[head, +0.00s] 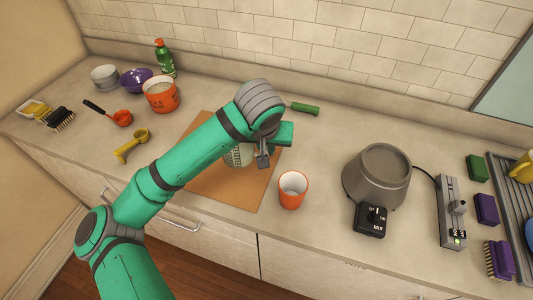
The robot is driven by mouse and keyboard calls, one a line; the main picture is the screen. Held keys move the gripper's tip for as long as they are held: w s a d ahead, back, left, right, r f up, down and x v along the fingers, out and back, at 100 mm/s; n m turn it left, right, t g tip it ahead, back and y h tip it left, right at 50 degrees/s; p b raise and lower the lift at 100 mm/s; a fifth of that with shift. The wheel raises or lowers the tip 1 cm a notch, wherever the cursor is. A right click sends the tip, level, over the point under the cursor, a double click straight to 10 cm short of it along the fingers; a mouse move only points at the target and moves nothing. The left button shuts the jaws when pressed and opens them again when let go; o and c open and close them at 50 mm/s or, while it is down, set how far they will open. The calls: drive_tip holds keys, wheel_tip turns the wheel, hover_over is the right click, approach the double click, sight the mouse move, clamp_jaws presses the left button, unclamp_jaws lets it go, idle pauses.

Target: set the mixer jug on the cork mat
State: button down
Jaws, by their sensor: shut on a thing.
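The cork mat (252,197) lies flat on the counter in the middle of the head view, partly covered by my arm. The mixer jug (237,158), a pale greenish vessel with fine markings, shows in part from behind my arm, over the mat. My gripper (264,157) is at the jug's right side and is shut on it. The grip itself is mostly hidden by my wrist. I cannot tell whether the jug's bottom touches the mat. The grey mixer base (377,177) with its black dial stands to the right, with no jug on it.
An orange cup (292,190) stands close to the mat's right edge. A green-handled tool (304,108) lies behind. An orange bucket (160,96), red ladle (122,118) and yellow scoop (130,147) are at left. A power strip (451,212) and dish rack (516,198) are at right.

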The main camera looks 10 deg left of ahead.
drive_tip(key=shift+x, duration=2.7)
drive_tip(key=shift+s+a+f, duration=0.1)
drive_tip(key=shift+f, duration=0.05)
drive_tip(key=c, duration=1.8)
unclamp_jaws()
drive_tip(key=shift+a, duration=0.1)
drive_tip(key=shift+s+r, duration=0.15)
drive_tip(key=shift+r, duration=0.25)
drive_tip(key=v, duration=1.1)
drive_tip(key=shift+s+r, duration=0.15)
